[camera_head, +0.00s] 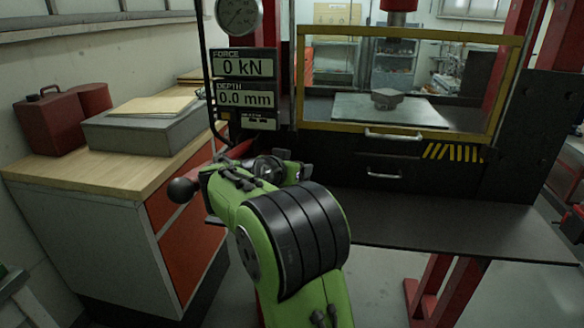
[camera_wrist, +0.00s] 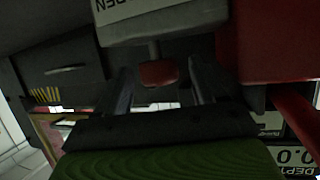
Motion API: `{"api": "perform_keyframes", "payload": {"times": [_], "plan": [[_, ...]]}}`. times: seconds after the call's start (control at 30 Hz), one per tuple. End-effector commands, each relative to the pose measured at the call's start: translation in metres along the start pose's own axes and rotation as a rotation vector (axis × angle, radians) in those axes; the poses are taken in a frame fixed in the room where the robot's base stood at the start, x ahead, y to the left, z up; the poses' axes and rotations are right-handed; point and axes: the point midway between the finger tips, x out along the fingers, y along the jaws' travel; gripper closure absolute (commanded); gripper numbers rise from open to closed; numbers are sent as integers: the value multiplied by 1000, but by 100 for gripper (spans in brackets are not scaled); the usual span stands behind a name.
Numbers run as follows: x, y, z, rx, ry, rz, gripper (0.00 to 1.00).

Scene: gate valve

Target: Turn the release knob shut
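The release knob (camera_wrist: 158,73) shows in the wrist view as a small dark red knob below a grey block (camera_wrist: 160,28). My gripper (camera_wrist: 160,88) has its two dark fingers apart, one on each side of the knob. Gaps show between the fingers and the knob, so it looks open and not clamped. How deep the knob sits between the fingertips is hard to tell. In the head view my green arm reaches toward the press's left side and hides the knob and the fingers.
The press has a yellow-framed guard (camera_head: 405,134) with a metal block (camera_head: 387,98) behind it. Its displays (camera_head: 245,68) read 0 kN and 0.0 mm. A dark ball-ended red lever (camera_head: 182,190) sticks out left of my arm. A wooden-topped cabinet (camera_head: 135,180) stands at left.

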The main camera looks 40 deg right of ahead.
Motion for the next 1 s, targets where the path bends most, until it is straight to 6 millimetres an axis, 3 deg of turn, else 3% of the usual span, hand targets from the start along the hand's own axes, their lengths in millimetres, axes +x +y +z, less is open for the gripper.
{"api": "perform_keyframes", "payload": {"times": [0.27, 0.37, 0.7, 0.83, 1.0], "plan": [[-6, -1, -1, 0, 1, -3, 30], [-24, -1, -2, -1, 2, -5, 30], [-120, -2, -2, -2, 2, -8, 30], [-146, -1, -1, -1, 0, -5, 30], [-158, 0, -1, 1, 1, 0, 30]]}}
